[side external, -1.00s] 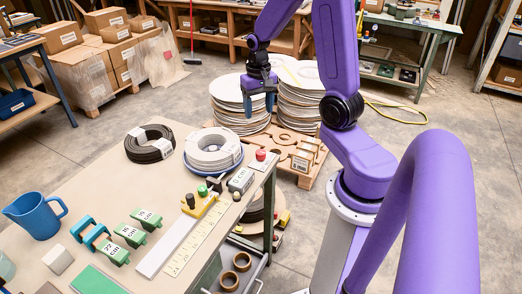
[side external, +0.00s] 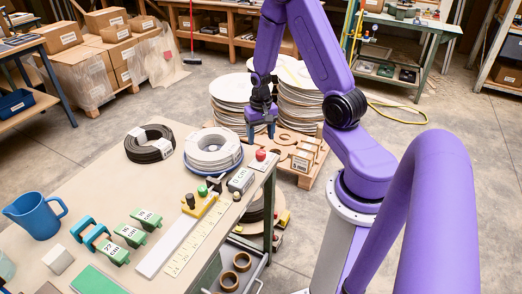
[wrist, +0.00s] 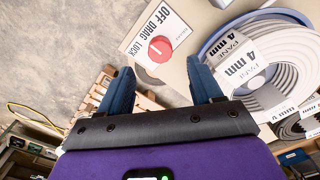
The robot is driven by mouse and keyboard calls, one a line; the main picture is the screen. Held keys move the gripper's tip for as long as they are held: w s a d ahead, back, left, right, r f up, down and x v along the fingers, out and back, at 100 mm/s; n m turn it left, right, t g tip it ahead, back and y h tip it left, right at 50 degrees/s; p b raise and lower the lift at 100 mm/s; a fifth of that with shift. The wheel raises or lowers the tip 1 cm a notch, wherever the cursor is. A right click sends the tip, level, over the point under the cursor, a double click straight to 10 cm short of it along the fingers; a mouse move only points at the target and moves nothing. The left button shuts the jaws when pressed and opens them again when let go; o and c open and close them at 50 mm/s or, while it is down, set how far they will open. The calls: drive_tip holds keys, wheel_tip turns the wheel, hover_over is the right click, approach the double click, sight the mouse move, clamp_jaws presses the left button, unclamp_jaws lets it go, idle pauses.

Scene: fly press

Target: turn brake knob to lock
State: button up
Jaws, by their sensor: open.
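The brake knob (wrist: 160,49) is red and round, on a white plate (wrist: 146,27) marked OFF, DRAG and LOCK. I cannot tell which word its pale mark points to. In the side external view the knob (side external: 261,155) sits at the table's far right corner. My gripper (side external: 260,134) is open and empty, fingers pointing down, above and beyond that corner. In the wrist view the knob shows past the gap between my blue fingertips (wrist: 162,80), apart from both.
A coil of white-grey cable (side external: 213,148) on a blue-edged reel lies beside the knob. A 0 cm block (side external: 240,181) and yellow fixture (side external: 199,205) stand nearer. Stacked discs (side external: 300,95) on a pallet are behind my gripper.

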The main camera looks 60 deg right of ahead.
sight(261, 152)
drive_tip(key=shift+f, duration=3.35)
drive_tip(key=c, duration=1.1)
